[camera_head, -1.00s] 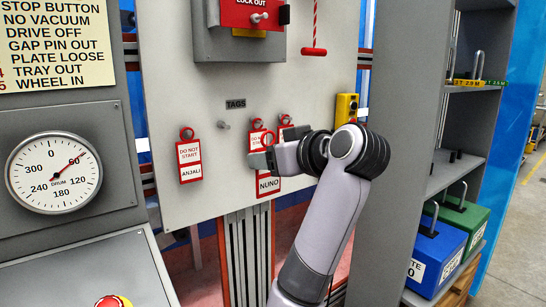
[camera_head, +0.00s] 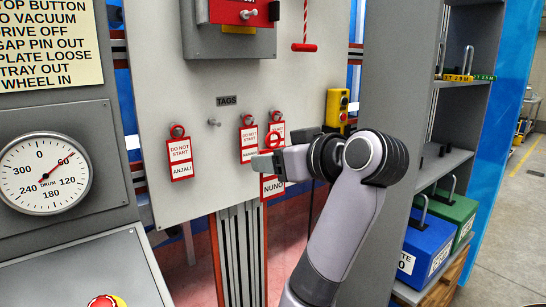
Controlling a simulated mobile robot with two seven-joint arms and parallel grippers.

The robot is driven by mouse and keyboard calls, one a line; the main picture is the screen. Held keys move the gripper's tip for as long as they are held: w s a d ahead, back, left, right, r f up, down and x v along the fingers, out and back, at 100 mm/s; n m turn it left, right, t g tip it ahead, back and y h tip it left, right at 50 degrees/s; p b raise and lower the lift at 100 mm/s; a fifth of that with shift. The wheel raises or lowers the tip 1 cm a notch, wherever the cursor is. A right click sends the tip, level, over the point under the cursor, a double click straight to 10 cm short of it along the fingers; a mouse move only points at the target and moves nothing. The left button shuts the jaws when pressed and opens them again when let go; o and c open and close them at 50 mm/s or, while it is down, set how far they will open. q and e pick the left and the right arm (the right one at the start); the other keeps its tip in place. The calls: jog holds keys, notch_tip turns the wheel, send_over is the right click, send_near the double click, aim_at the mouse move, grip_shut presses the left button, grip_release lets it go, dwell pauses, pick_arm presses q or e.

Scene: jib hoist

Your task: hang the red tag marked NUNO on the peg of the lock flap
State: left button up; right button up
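The red-bordered NUNO tag (camera_head: 272,188) shows just below the fingers of my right gripper (camera_head: 268,163), in front of the grey board. My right gripper appears shut on this tag; the fingers cover its upper part, and a red ring (camera_head: 273,140) shows above them. The red lock flap (camera_head: 225,12) is at the top of the picture, cut off by the edge, on a grey box. Its pale peg (camera_head: 248,14) sticks out and looks bare. My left gripper is not in view.
An ANJALI tag (camera_head: 180,158) and two more tags (camera_head: 249,140) hang on the board around a bare peg (camera_head: 214,122). A red pull handle (camera_head: 303,47) hangs right of the grey box (camera_head: 200,42). A yellow button box (camera_head: 337,108) and shelves (camera_head: 440,165) stand right.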

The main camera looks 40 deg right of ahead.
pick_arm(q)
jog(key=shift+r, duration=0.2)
pick_arm(e)
jog(key=shift+s+a+f, duration=0.1)
jog(key=shift+s+a, duration=0.05)
jog(key=shift+s, duration=0.4)
jog(key=shift+s+a, duration=0.15)
jog(key=shift+s, duration=0.35)
dwell(0.6)
